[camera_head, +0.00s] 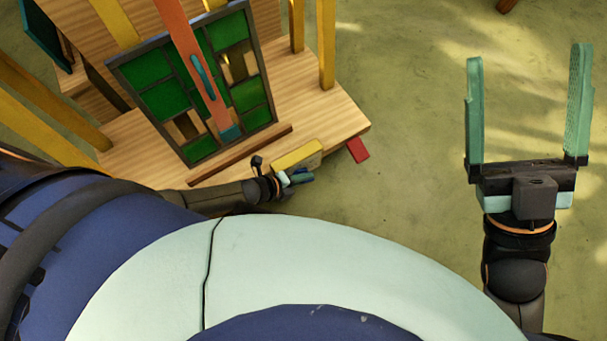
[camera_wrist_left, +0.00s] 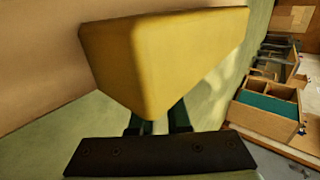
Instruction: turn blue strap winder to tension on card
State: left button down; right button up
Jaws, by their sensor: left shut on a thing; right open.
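The green-glass leaded panel (camera_head: 165,99) leans on a wooden bench with an orange strap (camera_head: 186,45) running over it. A small dark blue piece, apparently the blue strap winder (camera_head: 302,175), shows at the bench's front side. My left gripper (camera_head: 294,180) is shut at this blue piece, just below a yellow block (camera_head: 297,157). In the left wrist view the yellow block (camera_wrist_left: 160,60) covers the fingertips, so the grip itself is hidden. My right gripper (camera_head: 528,105) is open and empty, fingers up, well right of the bench. I cannot make out the card.
A red piece (camera_head: 357,150) sticks out at the bench's right corner. A brown ledge (camera_head: 245,155) runs below the panel, and yellow posts (camera_head: 326,45) stand around it. The floor (camera_head: 410,110) between bench and right gripper is clear. The wrist view shows a wooden tool box (camera_wrist_left: 265,115) at right.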

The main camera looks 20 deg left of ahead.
pick_arm(q)
jog(key=shift+r, duration=0.1)
jog(key=shift+w+r+g+y+p, duration=0.2)
jog(key=shift+g+y+p, duration=0.5)
jog(key=shift+p, duration=0.55)
jog(key=shift+w+g+y+p, duration=0.15)
jog(key=shift+g+y+p, duration=0.25)
jog(key=shift+g, duration=0.2)
jog(key=shift+d+f+g+y+b, duration=0.1)
jog(key=shift+g+y+b, duration=0.3)
jog(key=shift+g, duration=0.2)
jog(key=shift+w+g+y+b, duration=0.1)
jog(key=shift+g+y+b, duration=0.7)
jog(key=shift+g+b, duration=0.25)
jog(key=shift+d+g+y, duration=0.15)
jog(key=shift+g+y, duration=0.45)
jog(key=shift+g, duration=0.15)
jog(key=c, duration=0.9)
grip_release()
